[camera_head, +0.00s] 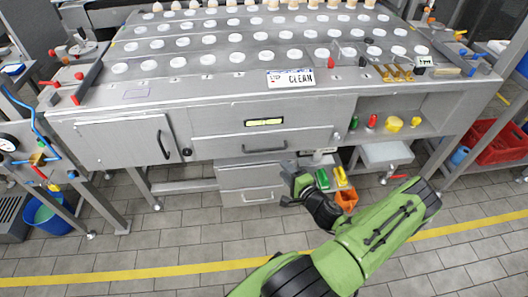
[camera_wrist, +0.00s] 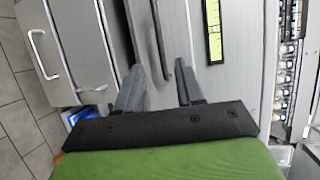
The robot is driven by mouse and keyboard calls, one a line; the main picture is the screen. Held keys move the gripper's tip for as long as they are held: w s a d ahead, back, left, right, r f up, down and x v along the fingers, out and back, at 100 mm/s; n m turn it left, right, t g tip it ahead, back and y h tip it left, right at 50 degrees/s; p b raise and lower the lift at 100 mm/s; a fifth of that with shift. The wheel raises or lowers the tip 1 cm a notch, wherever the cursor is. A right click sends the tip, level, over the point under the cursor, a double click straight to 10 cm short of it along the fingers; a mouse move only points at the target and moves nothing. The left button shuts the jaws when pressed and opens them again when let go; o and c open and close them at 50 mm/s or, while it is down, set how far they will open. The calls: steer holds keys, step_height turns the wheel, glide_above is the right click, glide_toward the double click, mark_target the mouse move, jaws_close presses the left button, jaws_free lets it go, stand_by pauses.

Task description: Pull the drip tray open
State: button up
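A wide, flat metal front (camera_head: 225,147) with a dark bar handle (camera_head: 263,150) sits low on the steel machine, under the yellow-green label; I take it to be the drip tray. It looks shut, flush with the machine. The handle also shows in the wrist view (camera_wrist: 157,40), running away from the camera. My gripper (camera_head: 291,172) is just below and right of the handle in the head view. In the wrist view my gripper (camera_wrist: 160,84) is open, its two grey fingers apart with nothing held. The handle lies beyond the gap; I cannot tell whether a finger touches it.
Below is a drawer (camera_head: 252,196) with a light handle. A cabinet door (camera_head: 122,140) is at left. An open shelf (camera_head: 400,125) holds coloured items at right. An orange bin (camera_head: 346,200) stands near my gripper. The tiled floor (camera_head: 180,235) in front is clear.

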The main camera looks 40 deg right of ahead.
steer(key=b, duration=0.2)
glide_above(268, 153)
steer(key=s+a, duration=0.4)
step_height(268, 153, down, 2)
steer(key=shift+w+d+f, duration=0.1)
steer(key=shift+w+d, duration=0.05)
steer(key=shift+d, duration=0.1)
jaws_close()
